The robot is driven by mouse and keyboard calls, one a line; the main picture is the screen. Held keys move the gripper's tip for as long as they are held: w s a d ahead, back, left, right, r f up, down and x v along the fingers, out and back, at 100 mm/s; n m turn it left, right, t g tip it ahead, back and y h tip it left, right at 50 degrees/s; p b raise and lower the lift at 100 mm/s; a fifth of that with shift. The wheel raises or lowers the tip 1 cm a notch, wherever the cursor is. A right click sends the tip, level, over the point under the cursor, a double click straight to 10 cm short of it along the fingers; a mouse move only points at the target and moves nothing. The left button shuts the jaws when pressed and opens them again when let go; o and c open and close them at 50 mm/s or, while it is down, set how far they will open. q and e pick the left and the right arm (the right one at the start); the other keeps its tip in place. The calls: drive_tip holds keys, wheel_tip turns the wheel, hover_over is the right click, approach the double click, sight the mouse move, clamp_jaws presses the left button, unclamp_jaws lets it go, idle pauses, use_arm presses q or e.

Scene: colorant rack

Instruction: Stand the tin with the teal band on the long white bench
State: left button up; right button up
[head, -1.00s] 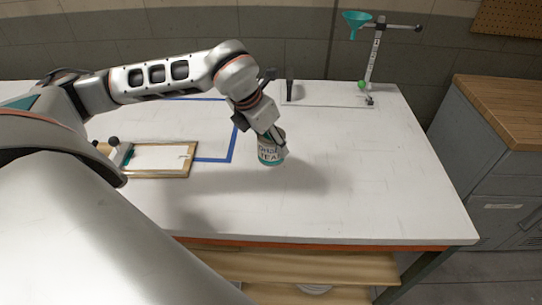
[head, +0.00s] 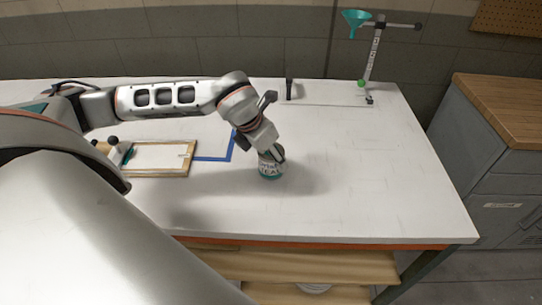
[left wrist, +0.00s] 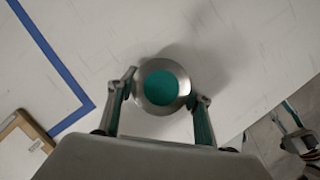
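The tin with the teal band (head: 270,171) is upright, with a label in dark letters and teal at its bottom edge. In the left wrist view its round top (left wrist: 162,88) shows a teal disc inside a metal rim. My left gripper (head: 268,153) is shut on the tin from above, with one finger on each side. The tin is over the long white bench (head: 370,190), at or very close to its surface; I cannot tell whether it touches. My right gripper is not in view.
A wooden-framed board (head: 158,160) lies left of the tin, near a blue tape outline (head: 213,158). A stand (head: 375,60) with a teal funnel (head: 355,20) and a dark upright piece (head: 289,88) are at the back. The bench right of the tin is clear.

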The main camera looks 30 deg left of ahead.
use_arm(q)
drive_tip(key=shift+o, duration=1.3)
drive_tip(key=shift+r, duration=0.1)
drive_tip(key=shift+r+p, duration=0.2)
drive_tip(key=shift+p, duration=0.1)
drive_tip(key=v, duration=1.2)
drive_tip(key=shift+b, duration=0.3)
drive_tip(key=shift+f, duration=0.15)
